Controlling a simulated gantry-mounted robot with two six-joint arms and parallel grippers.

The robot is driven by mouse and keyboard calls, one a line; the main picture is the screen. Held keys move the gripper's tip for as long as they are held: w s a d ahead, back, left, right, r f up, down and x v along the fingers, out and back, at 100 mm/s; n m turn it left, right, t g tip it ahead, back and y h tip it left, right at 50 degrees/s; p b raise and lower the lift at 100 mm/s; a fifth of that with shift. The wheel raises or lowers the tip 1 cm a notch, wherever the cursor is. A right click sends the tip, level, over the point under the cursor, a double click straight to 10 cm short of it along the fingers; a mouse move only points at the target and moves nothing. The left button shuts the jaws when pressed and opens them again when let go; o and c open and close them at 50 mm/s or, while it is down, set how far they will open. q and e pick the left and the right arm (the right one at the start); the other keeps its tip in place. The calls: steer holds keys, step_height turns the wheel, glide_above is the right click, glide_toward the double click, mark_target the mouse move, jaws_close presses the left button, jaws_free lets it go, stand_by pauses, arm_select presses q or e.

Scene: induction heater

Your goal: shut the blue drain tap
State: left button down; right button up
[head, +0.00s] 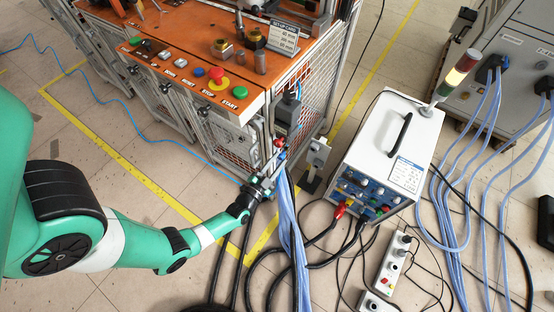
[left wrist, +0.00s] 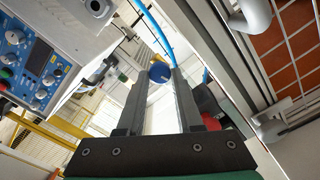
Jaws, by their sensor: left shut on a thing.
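The blue drain tap (left wrist: 160,72) shows as a round blue knob between my left gripper's fingertips in the left wrist view. My left gripper (head: 264,184) is at the lower corner of the orange-topped machine in the head view, shut on this knob. The tap is too small and covered in the head view to tell its angle. A red part (left wrist: 211,121) shows behind the right finger in the left wrist view. My right gripper is not in view.
The orange-topped machine (head: 170,30) has a metal frame and mesh sides. Blue hoses (head: 291,225) and black cables run down close beside the gripper. A white heater unit (head: 395,125) stands to the right. Tiled floor at front left is mostly clear.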

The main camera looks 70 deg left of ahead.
arm_select(q)
steer(key=shift+m+p, duration=0.3)
steer(key=shift+m, duration=1.3)
steer(key=c, duration=0.6)
jaws_free()
steer(key=p+v, duration=0.3)
steer(key=v, duration=0.8)
steer(key=shift+s+d, duration=0.2)
steer(key=shift+s, duration=0.05)
